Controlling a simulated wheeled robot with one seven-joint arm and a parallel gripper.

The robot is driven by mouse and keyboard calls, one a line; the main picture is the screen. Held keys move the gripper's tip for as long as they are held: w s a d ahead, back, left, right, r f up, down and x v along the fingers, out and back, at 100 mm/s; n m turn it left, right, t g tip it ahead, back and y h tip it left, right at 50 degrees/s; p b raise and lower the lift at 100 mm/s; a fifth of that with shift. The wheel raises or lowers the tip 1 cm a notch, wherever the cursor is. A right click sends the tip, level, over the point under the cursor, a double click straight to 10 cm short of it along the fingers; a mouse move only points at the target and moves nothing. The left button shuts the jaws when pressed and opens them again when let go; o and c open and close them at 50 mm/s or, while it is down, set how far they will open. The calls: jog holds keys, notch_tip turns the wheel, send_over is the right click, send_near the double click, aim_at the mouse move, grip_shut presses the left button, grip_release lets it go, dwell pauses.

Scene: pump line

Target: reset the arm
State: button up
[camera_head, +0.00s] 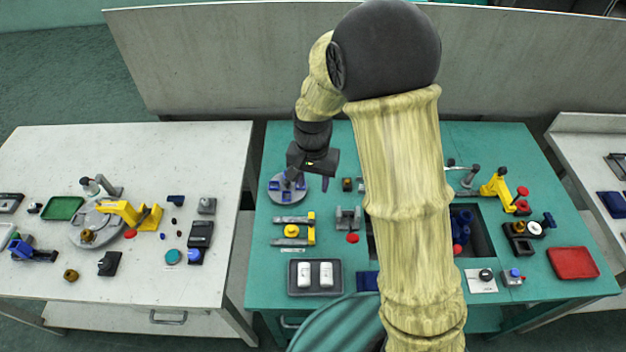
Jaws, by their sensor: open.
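My arm rises from the bottom centre in front of the teal table (335,262), bends at a dark joint near the top, and reaches back down to the left. My gripper (299,178) hangs over the back left of the teal table, above a round grey fixture with blue parts (274,188). The fingertips are small and dark here, and I see nothing held between them. My arm hides the middle of the table and part of the recessed bin.
A grey tray with two white blocks (290,288) lies at the front left. A yellow-and-grey clamp (311,228) stands behind it. A recessed bin with blue parts (484,240), a yellow press (497,190) and a red tray (590,264) are at right. A white table (150,285) stands left.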

jog(key=shift+d, duration=0.1)
jog(key=s+d+r+n+t, duration=0.1)
jog(key=s+d+r, duration=0.2)
jog(key=s+d, duration=0.3)
jog(key=s+d+r+n+t, duration=0.1)
jog(key=s+d+r+n, duration=0.1)
jog(key=s+d, duration=0.4)
jog(key=shift+s+d+r+t, duration=0.2)
jog(key=shift+d+r+t, duration=0.1)
jog(key=shift+d+r, duration=0.4)
jog(key=shift+a+r, duration=0.1)
jog(key=shift+a, duration=0.05)
